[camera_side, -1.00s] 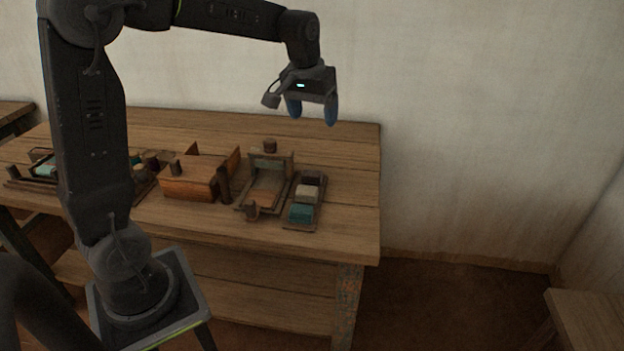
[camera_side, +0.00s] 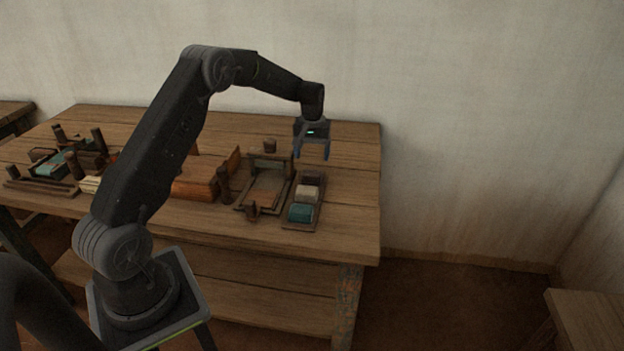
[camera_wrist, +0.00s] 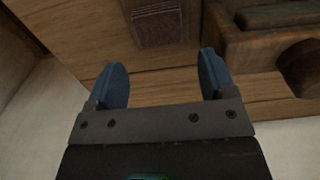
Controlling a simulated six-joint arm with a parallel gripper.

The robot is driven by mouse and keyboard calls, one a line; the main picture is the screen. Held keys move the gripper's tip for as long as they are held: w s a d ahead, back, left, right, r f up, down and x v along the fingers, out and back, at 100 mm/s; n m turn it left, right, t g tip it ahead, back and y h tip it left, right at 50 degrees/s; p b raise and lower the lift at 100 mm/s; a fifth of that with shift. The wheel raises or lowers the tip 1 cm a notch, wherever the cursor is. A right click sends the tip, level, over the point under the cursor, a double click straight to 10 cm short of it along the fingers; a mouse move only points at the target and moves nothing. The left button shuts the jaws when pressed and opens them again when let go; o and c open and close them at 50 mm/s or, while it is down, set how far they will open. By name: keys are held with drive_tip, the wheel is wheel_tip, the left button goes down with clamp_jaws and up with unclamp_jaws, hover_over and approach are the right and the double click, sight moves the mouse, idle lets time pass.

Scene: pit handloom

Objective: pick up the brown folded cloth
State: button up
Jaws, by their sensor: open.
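The brown folded cloth (camera_side: 312,178) lies at the far end of a narrow wooden tray (camera_side: 290,226) on the bench. A beige folded cloth (camera_side: 307,192) and a teal one (camera_side: 301,212) lie nearer in the same tray. In the wrist view the brown cloth (camera_wrist: 157,22) looks dark and textured, beyond the fingertips and roughly in line with the gap between them. My gripper (camera_side: 312,153) is open and empty, pointing down above the bench near the tray's far end. Its two blue fingers also show in the wrist view (camera_wrist: 160,65), apart from the cloth.
A small wooden frame (camera_side: 244,207) with posts stands just left of the tray. An orange-brown wooden block (camera_side: 195,187) and other loom parts lie further left. The wall (camera_side: 480,120) rises behind the bench. The bench top right of the tray (camera_side: 352,200) is clear.

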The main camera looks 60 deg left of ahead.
sight(312, 176)
drive_tip(key=f, duration=0.7)
drive_tip(key=shift+s+d+f, duration=0.15)
drive_tip(key=shift+s+d, duration=0.05)
drive_tip(key=shift+d, duration=0.05)
drive_tip(key=c, duration=0.7)
